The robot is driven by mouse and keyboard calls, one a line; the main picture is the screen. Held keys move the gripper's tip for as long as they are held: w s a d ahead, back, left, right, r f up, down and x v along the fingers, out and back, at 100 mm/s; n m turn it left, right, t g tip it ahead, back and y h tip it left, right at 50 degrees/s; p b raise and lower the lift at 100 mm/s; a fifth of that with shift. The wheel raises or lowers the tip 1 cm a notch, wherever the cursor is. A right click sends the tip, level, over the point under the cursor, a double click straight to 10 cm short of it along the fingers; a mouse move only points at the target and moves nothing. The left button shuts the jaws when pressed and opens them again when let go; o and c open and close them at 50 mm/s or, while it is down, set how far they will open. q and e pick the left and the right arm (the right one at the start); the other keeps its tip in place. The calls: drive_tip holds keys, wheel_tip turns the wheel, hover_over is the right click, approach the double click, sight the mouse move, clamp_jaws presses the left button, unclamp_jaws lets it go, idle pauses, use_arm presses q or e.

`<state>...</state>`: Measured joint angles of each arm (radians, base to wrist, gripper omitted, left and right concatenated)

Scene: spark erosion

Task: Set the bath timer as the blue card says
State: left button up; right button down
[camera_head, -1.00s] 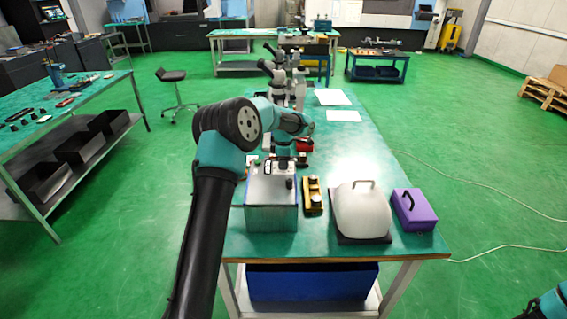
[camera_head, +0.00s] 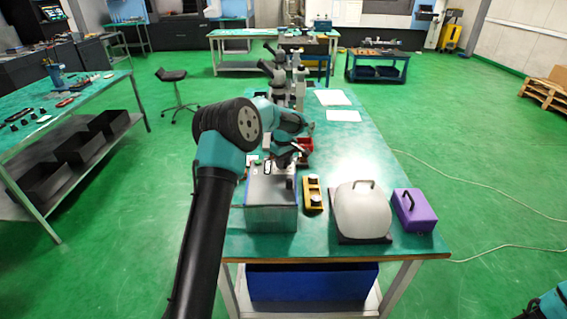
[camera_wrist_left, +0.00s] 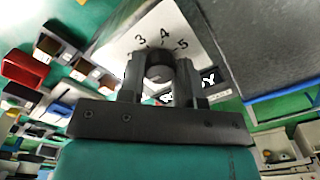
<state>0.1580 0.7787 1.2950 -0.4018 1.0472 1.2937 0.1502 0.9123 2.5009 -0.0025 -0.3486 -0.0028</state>
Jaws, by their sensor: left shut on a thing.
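The bath (camera_head: 270,212) is a grey metal box at the near left of the green-topped bench. Its timer dial (camera_wrist_left: 197,25) is a pale plate with black numbers, of which 3, 4 and 5 can be read in the left wrist view. My left gripper (camera_head: 283,164) is over the far part of the bath's top. In the left wrist view my left gripper (camera_wrist_left: 160,72) is shut on the round dark timer knob (camera_wrist_left: 159,60), one finger on each side. The knob's pointer is hidden. I cannot make out the blue card.
A yellow holder (camera_head: 313,195) stands just right of the bath. Further right are a white domed cover (camera_head: 362,212) with a handle and a purple box (camera_head: 414,210). A red bin (camera_head: 305,146) and microscopes (camera_head: 285,80) stand behind. White sheets lie on the bench.

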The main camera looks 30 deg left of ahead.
use_arm(q)
drive_tip(key=m, duration=0.4)
drive_tip(key=shift+m, duration=0.3)
drive_tip(key=m, duration=0.3)
drive_tip(key=shift+m, duration=0.4)
drive_tip(key=m, duration=1.3)
drive_tip(key=shift+m, duration=0.3)
drive_tip(key=m, duration=1.3)
